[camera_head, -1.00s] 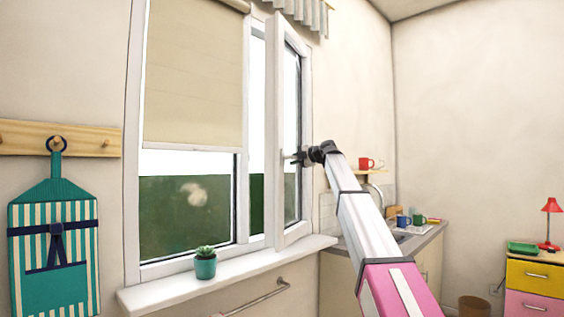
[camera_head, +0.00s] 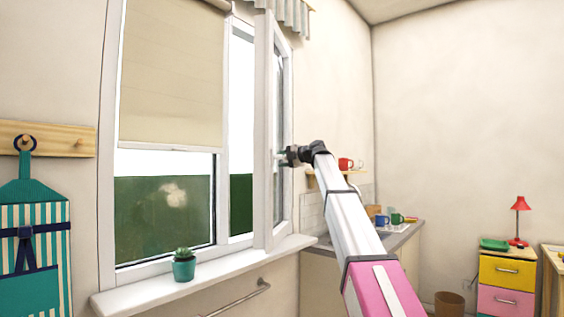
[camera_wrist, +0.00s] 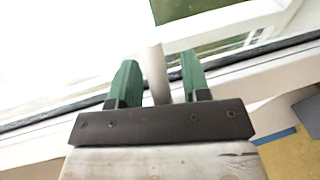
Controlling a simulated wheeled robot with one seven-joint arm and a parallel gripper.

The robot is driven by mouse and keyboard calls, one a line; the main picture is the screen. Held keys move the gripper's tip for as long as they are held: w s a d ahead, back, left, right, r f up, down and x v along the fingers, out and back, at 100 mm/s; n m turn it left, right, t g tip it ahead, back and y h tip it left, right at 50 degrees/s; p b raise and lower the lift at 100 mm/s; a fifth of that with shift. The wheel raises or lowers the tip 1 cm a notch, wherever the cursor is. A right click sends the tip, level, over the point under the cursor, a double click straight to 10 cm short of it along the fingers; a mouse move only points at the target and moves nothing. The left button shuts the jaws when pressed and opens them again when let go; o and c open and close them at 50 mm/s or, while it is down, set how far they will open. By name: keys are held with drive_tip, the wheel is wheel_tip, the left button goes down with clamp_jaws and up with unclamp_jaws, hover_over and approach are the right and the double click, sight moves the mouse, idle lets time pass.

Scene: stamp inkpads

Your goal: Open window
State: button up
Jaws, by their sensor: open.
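The window has a white frame (camera_head: 107,190), and its right-hand sash (camera_head: 263,140) stands swung inward, with a clear gap on its left side. My gripper (camera_head: 282,157) is at the sash's inner side at handle height. In the wrist view, the white handle (camera_wrist: 156,75) stands between the two green fingers of my gripper (camera_wrist: 160,65). The fingers are apart, with visible space on both sides of the handle. The handle is mostly hidden in the head view.
A potted plant (camera_head: 183,268) stands on the white sill (camera_head: 215,275), left of the sash. A beige blind (camera_head: 172,75) covers the upper left pane. A counter (camera_head: 400,235) with mugs lies to the right, below a small shelf with a red mug (camera_head: 345,163).

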drive_tip(key=v, duration=1)
drive_tip(key=shift+d, duration=0.25)
drive_tip(key=shift+s, duration=0.15)
